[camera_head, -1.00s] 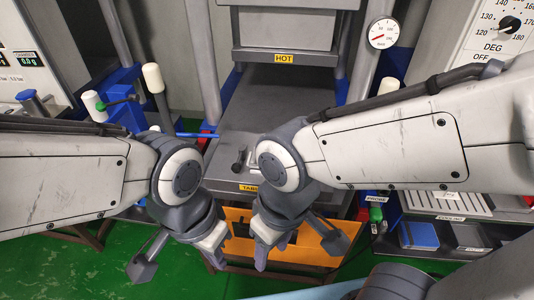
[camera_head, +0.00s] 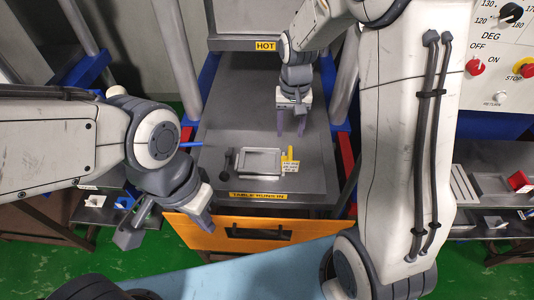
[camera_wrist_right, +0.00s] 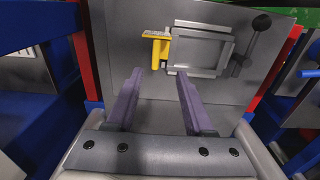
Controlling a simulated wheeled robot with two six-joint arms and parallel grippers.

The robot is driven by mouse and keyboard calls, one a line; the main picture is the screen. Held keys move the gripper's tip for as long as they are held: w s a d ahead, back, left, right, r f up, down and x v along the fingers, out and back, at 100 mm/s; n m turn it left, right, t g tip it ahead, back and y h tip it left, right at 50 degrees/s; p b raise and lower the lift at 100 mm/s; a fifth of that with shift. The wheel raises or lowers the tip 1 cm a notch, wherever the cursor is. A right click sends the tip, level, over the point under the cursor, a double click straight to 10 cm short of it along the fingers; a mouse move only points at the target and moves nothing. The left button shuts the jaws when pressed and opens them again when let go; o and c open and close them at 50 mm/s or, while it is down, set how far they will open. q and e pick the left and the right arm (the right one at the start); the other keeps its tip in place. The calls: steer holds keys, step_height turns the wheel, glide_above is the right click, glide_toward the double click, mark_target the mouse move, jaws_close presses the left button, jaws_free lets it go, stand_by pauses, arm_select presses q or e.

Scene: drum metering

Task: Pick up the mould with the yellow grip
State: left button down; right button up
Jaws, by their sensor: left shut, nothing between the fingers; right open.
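The mould is a flat grey rectangular frame (camera_head: 260,162) lying on the grey press table. Its yellow grip (camera_head: 290,154) stands at its right end in the head view, beside a small cream tag with print. In the right wrist view the yellow grip (camera_wrist_right: 158,48) is left of the mould frame (camera_wrist_right: 200,50). My right gripper (camera_head: 291,130) is open above the table, behind the grip in the head view; its fingers (camera_wrist_right: 157,90) are apart and empty. My left gripper (camera_head: 205,220) is shut and empty, low at the front left of the table.
A dark lever with a round knob (camera_head: 228,158) stands left of the mould on the table (camera_head: 225,115). An orange drawer front (camera_head: 240,235) is below the table. The HOT press block (camera_head: 240,25) overhangs the back. A blue rod (camera_head: 192,144) juts out at the left.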

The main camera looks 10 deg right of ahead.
glide_above(290, 153)
step_height(290, 153, down, 5)
steer(key=shift+w+a+r, duration=0.1)
steer(key=shift+w+r, duration=0.05)
steer(key=f+p, duration=0.1)
steer(key=f, duration=0.1)
steer(key=f+p, duration=0.1)
steer(key=f, duration=0.2)
steer(key=shift+s+d, duration=0.2)
steer(key=shift+f, duration=0.25)
jaws_close()
steer(key=shift+w+r, duration=0.1)
stand_by(0.7)
